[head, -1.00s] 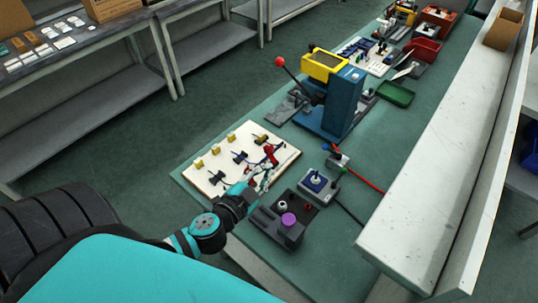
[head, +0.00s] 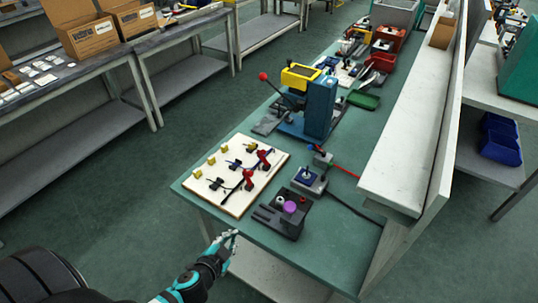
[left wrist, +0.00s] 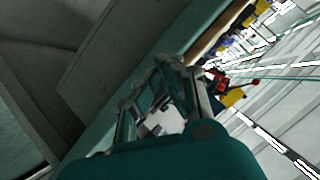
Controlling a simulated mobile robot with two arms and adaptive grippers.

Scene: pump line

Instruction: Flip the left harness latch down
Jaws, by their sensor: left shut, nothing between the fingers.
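The cream harness board (head: 210,199) lies on the near end of the green table, with black and yellow parts on it. Two red latches stand on its right half: the left one (head: 249,180) is nearer to me, the other (head: 265,158) farther back. Both seem to stick up from the board; their exact tilt is too small to tell. My left gripper (head: 229,237) is shut and empty, in front of the table's near edge, apart from the board and latches. In the left wrist view the gripper (left wrist: 168,75) points past the table edge, and red parts show small beyond it.
A dark fixture with a purple knob (head: 290,207) and a grey box with a blue top (head: 308,176) stand right of the board. A blue press (head: 320,106) with a red-balled lever stands behind. A white ledge (head: 405,160) bounds the right side. Floor is free to the left.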

